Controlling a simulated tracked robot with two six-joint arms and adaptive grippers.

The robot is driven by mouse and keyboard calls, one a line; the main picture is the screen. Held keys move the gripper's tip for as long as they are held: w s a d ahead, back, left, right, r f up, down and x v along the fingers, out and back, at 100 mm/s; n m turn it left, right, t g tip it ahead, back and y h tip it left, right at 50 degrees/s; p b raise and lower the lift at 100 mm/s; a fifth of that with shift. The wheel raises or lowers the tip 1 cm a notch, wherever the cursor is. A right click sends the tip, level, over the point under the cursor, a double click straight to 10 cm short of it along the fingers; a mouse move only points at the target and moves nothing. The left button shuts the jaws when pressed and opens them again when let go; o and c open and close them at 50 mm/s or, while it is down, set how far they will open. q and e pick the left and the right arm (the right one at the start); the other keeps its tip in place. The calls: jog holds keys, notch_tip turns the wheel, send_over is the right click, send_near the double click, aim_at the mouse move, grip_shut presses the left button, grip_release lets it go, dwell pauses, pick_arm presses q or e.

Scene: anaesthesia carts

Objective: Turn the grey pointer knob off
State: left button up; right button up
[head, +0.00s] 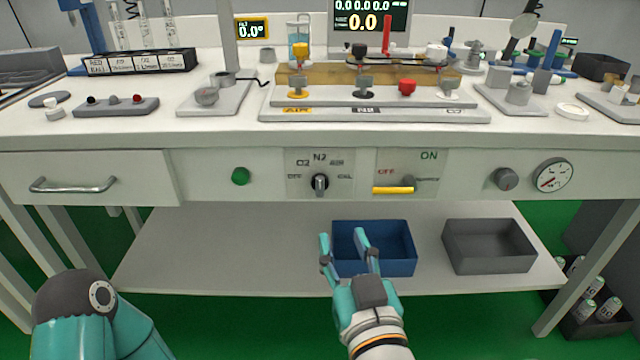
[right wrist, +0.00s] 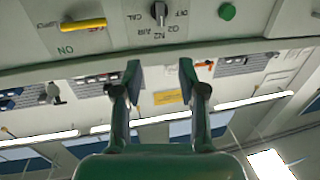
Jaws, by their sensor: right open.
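The grey pointer knob (head: 320,184) sits on the bench's front panel, on a plate (head: 335,159) marked OFF, O2, N2, AIR and CAL. It stands about vertical, its upper end toward N2. My right gripper (head: 343,239) is open and empty, below and in front of the panel, apart from the knob. Its two fingers also show in the right wrist view (right wrist: 160,78). My left gripper is out of view; only part of my left arm shows at bottom left.
Beside the knob are a green button (head: 240,176), a yellow lever (head: 393,190) under OFF/ON labels, a round grey knob (head: 506,179) and a gauge (head: 553,175). A drawer (head: 100,178) is at left. Blue (head: 400,268) and grey (head: 490,262) bins stand on the lower shelf.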

jog(key=p, duration=0.6)
send_near(321, 181)
jog(key=w, duration=0.3)
jog(key=w+a+b, duration=0.1)
jog(key=w, duration=0.5)
jog(key=shift+w+a+f+b, duration=0.1)
jog(key=shift+w+a+b, duration=0.1)
jog(key=shift+a+b, duration=0.2)
jog(key=shift+c, duration=0.2)
